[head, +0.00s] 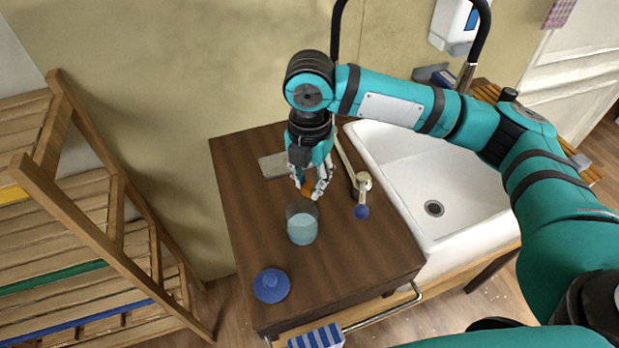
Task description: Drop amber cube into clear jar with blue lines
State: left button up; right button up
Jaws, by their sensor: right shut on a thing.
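An amber cube (308,188) shows between the fingers of my right gripper (314,190), which is shut on it. The gripper points down and holds the cube just behind the jar's rim, seemingly above the wooden top. The clear jar (302,222) stands upright on the wooden top and looks bluish in its lower part; I cannot make out its lines. The fingers partly hide the cube. My left gripper is not in view.
A blue lid-like disc (271,286) lies in front of the jar on the wooden console top (350,262). A tap with a blue knob (362,196) stands right of the gripper, beside the white sink (450,190). A flat grey plate (272,166) lies behind. Wooden shelves (100,215) stand left.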

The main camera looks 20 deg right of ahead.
aim_at(310, 183)
jog(key=o, duration=0.9)
notch_tip(310, 183, up, 12)
dwell(0.4)
